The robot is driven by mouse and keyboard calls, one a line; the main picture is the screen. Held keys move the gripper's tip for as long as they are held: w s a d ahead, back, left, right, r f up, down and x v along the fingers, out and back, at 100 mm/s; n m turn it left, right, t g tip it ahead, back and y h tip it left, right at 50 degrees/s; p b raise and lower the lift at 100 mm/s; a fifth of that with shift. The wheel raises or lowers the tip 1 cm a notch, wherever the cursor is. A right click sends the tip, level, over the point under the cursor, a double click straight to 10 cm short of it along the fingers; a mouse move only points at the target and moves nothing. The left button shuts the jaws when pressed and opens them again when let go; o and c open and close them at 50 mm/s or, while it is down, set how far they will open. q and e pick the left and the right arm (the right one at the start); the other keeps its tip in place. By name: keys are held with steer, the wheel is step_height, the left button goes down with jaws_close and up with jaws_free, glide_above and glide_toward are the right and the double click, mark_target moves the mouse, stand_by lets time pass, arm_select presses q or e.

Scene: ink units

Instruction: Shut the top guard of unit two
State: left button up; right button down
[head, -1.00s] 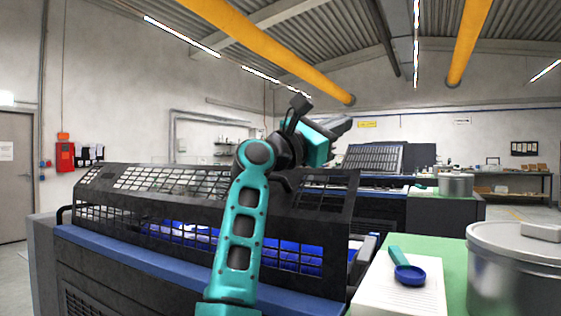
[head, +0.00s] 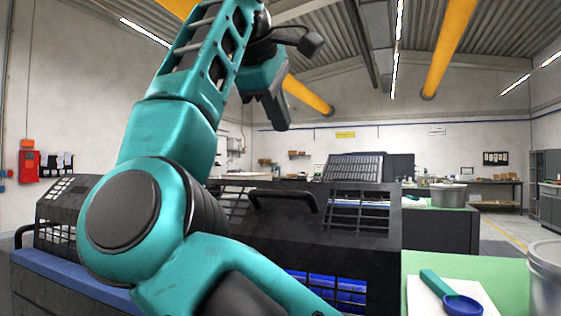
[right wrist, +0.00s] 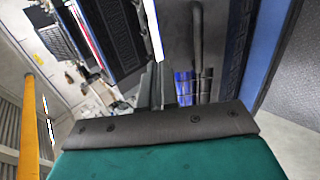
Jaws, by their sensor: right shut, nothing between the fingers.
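The near ink unit has a black slatted top guard (head: 345,240). The guard lies lowered over the blue rollers (head: 325,284), and a black handle bar (head: 287,194) stands on it. A second unit farther back has a slatted guard (head: 354,167) that is tilted up. No number shows on either unit, so I cannot tell which is unit two. My right gripper (head: 277,112) is raised above the near guard, apart from it, shut and empty. My right arm hides the near guard's left middle. The right wrist view also shows blue rollers (right wrist: 190,84). My left gripper is not in view.
A green-topped surface (head: 510,275) at right holds a white pad, a teal-handled blue scoop (head: 452,294) and a metal pot (head: 546,275). Another pot (head: 449,195) stands farther back. The air above the near guard's right part is clear.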

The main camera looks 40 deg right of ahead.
steer(key=b+x, duration=0.1)
steer(key=x, duration=0.3)
steer(key=b+x, duration=0.1)
steer(key=x, duration=0.3)
steer(key=b+x, duration=0.1)
steer(key=x, duration=0.4)
steer(key=shift+s, duration=0.35)
steer(key=shift+w+d+f, duration=0.1)
steer(key=shift+d+f, duration=0.1)
steer(key=shift+d, duration=0.1)
steer(key=shift+d, duration=0.1)
